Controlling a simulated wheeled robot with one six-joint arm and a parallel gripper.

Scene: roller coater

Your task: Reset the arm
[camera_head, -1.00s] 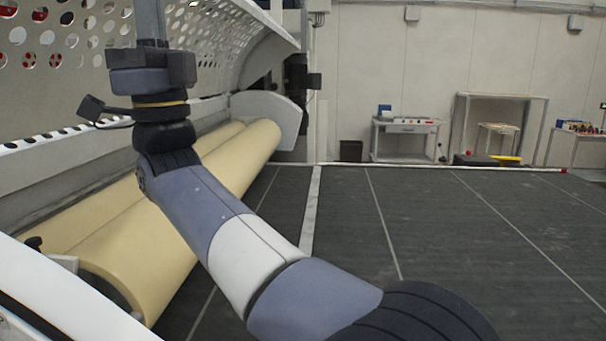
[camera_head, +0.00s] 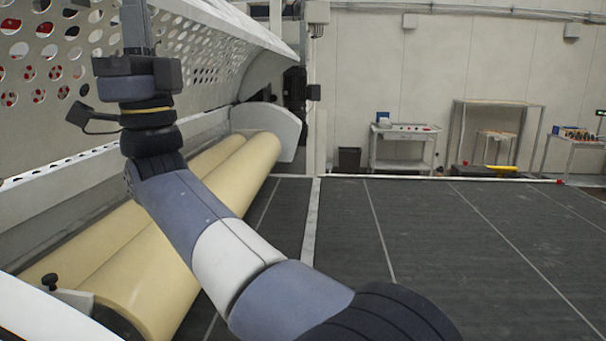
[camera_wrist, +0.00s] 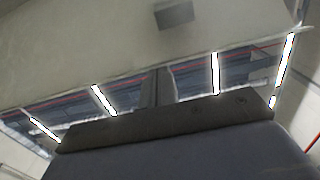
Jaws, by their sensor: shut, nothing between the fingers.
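My gripper (camera_wrist: 155,88) shows in the wrist view as a dark, narrow pair of fingers pressed together above its wide dark body. It is shut and empty, pointing up toward the ceiling lights. In the head view my arm rises from the lower right to an upright wrist at the upper left. The arm's end runs up to the top edge of the picture, so its tip is cut off there.
Two long cream rollers (camera_head: 190,230) lie behind my arm, under a perforated white guard (camera_head: 205,55). The dark floor (camera_head: 440,250) at right is open. A white table (camera_head: 400,145), a black bin (camera_head: 349,159) and a metal frame table (camera_head: 490,103) stand by the back wall.

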